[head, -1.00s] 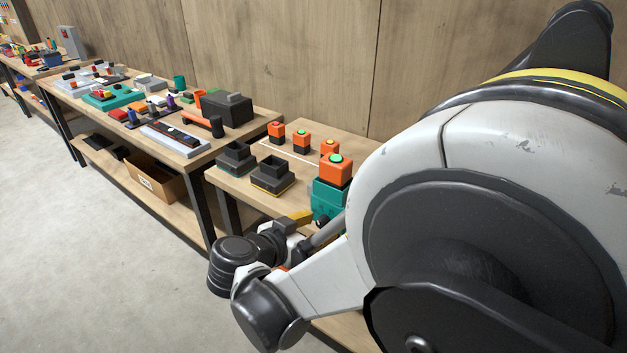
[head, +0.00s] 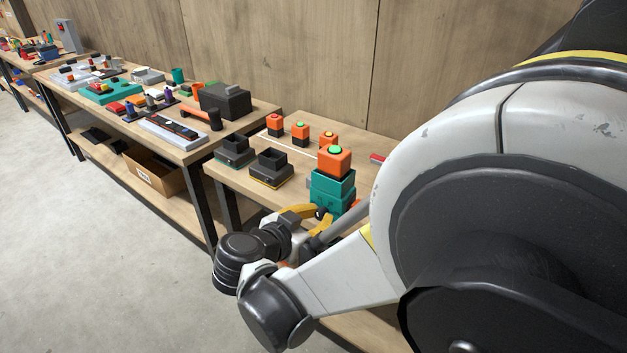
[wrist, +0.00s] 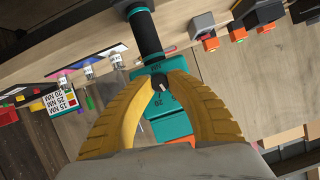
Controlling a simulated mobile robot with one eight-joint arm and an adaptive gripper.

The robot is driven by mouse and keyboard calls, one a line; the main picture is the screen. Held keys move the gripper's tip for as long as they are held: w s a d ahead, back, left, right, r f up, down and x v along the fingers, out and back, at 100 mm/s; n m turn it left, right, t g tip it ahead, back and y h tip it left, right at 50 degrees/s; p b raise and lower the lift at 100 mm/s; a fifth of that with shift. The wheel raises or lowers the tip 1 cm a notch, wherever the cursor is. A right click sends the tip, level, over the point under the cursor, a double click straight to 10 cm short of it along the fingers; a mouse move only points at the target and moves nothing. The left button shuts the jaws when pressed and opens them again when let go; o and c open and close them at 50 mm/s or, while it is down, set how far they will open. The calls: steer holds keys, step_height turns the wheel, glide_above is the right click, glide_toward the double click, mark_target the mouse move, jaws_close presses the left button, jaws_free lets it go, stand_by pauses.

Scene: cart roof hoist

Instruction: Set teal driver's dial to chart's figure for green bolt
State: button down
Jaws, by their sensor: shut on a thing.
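The teal driver (wrist: 172,126) shows in the wrist view with a black grip (wrist: 147,34) running up the picture. Its small dark dial (wrist: 161,86) has a light pointer mark and printed figures around it; one reads like 20. My gripper's yellow fingers (wrist: 160,88) close on the dial from both sides. In the head view, my gripper (head: 322,217) is at the teal body (head: 331,190) under an orange block with a green top (head: 334,161). The chart (wrist: 62,103) lies left in the wrist view, upside down, with NM figures and coloured patches; its rows are hard to match.
Two dark open holders (head: 270,168) and several small orange blocks (head: 300,132) stand on the same bench (head: 226,178). A longer bench (head: 160,150) farther left carries many tools. The floor (head: 90,270) in front is clear.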

steer(key=shift+d+f+m+t+y+b, duration=0.1)
steer(key=shift+m+t+y+b, duration=0.6)
steer(key=shift+m, duration=0.7)
steer(key=shift+m+t+y+b, duration=0.4)
steer(key=shift+m+t+b, duration=0.45)
steer(key=shift+m, duration=0.55)
steer(key=c, duration=1.2)
jaws_free()
steer(key=v, duration=1.2)
